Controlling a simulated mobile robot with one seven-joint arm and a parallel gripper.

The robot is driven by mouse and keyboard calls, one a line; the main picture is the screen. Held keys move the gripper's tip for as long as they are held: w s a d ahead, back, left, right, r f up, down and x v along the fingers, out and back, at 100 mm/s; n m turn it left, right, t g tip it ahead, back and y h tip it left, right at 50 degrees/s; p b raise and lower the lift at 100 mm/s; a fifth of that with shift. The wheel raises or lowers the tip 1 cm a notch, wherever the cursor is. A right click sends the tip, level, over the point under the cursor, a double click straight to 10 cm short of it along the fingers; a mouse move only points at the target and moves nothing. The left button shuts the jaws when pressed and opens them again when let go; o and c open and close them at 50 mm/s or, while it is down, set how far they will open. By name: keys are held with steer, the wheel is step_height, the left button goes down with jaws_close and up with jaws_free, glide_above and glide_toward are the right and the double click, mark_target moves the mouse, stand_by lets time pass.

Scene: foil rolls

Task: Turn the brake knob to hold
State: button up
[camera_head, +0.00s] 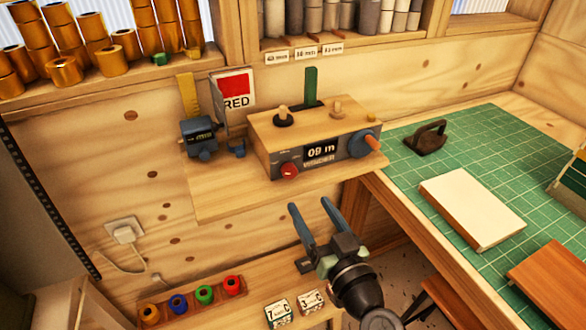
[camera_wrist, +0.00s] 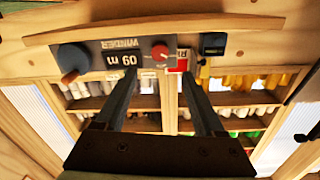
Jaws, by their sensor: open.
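The winder (camera_head: 322,140) is a wooden-topped box with a grey front on a wall shelf; its display reads 09 m. A red round knob (camera_head: 289,171) sits at the lower left of its front, and I take it as the brake knob; its markings are too small to read. A blue crank wheel (camera_head: 362,143) with an orange handle is at the right. My gripper (camera_head: 312,203) is open and empty, in front of and below the winder, fingers pointing towards it. In the upside-down wrist view the red knob (camera_wrist: 160,52) appears between the fingertips (camera_wrist: 158,72), with a gap before it.
A blue measuring device (camera_head: 198,138) and a RED card (camera_head: 234,90) stand left of the winder. A green cutting mat (camera_head: 480,140) with a book (camera_head: 472,212) and dark iron-like tool (camera_head: 427,138) lies right. Small coloured spools (camera_head: 204,294) stand below left.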

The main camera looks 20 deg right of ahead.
mark_target(291, 174)
steer(key=w+p, duration=0.1)
steer(key=w, duration=0.9)
steer(key=shift+w, duration=0.2)
jaws_close()
